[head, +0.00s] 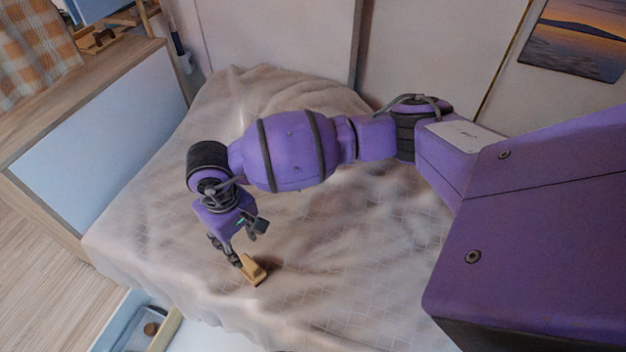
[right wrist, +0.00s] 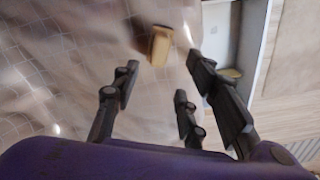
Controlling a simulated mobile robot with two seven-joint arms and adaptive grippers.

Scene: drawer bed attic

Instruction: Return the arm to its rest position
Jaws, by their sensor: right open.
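My right arm reaches in from the right in the head view, over the bed. Its gripper (head: 238,256) points down near the bed's front edge. In the right wrist view the gripper (right wrist: 165,85) has its fingers spread, with nothing between them. A small tan wooden block-like object (head: 254,270) lies on the bed cover, right by the fingertips in the head view. It also shows in the right wrist view (right wrist: 160,46), beyond the fingers and apart from them. My left gripper is not in view.
The bed (head: 330,285) has a rumpled beige cover. An open drawer (head: 145,335) with a round brown item in it shows below the bed's front edge. A wooden-edged cabinet (head: 90,140) stands at left. Wall panels (head: 280,40) rise behind the bed.

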